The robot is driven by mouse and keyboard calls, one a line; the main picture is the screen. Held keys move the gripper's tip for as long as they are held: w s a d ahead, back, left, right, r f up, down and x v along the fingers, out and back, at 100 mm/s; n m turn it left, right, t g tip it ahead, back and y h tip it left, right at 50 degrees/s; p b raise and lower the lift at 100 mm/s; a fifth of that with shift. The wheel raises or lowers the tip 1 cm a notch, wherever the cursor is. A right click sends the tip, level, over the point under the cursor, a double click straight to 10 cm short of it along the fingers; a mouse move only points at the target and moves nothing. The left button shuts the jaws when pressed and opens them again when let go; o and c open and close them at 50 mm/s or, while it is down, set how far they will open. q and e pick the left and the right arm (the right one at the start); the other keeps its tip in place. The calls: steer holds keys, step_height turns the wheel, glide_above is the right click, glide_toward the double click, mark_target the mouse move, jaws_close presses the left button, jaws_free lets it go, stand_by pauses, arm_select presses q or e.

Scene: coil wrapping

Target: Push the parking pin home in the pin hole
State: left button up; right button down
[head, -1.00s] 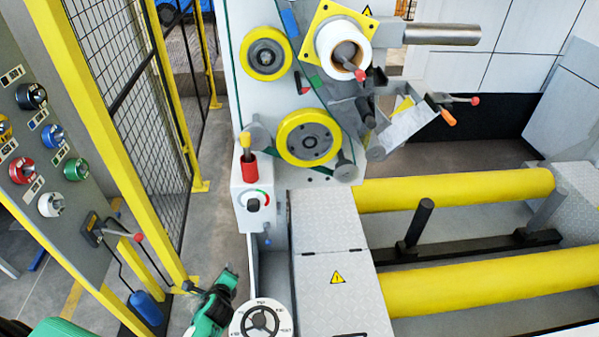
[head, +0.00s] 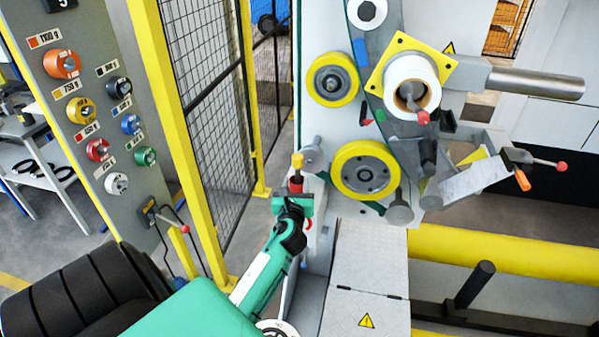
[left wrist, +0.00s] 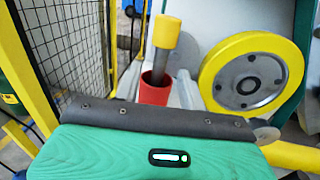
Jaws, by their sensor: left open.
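The parking pin (head: 297,160) has a yellow cap and stands above a red sleeve (head: 295,184) on the machine's front corner. In the left wrist view the pin (left wrist: 164,32) leans slightly, with bare grey shaft showing between its cap and the red sleeve (left wrist: 154,90). The pin hole itself is hidden inside the sleeve. My left gripper (head: 294,204) is open, just in front of and below the sleeve in the head view. I cannot tell whether it touches the sleeve. My right gripper is out of view.
A yellow-rimmed wheel (head: 364,170) sits right of the pin, below a white roll (head: 412,82). A mesh fence (head: 215,90) and a grey panel with coloured knobs (head: 100,110) stand left. A chequered metal cover (head: 368,255) lies right of my forearm.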

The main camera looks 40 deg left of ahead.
mark_target(297, 172)
arm_select(q)
steer(key=shift+w+a, duration=0.35)
steer(key=shift+w, duration=0.1)
steer(key=shift+w+a+r+p, duration=0.15)
steer(key=shift+w+a+p, duration=0.05)
steer(key=shift+p, duration=0.1)
steer(key=p+x, duration=0.1)
steer(key=x, duration=0.2)
steer(key=shift+w+a+r, duration=0.1)
steer(key=shift+w+r, duration=0.05)
steer(key=shift+w, duration=0.05)
steer(key=shift+w+a, duration=0.35)
steer(key=shift+w, duration=0.1)
steer(key=shift+c, duration=0.4)
jaws_close()
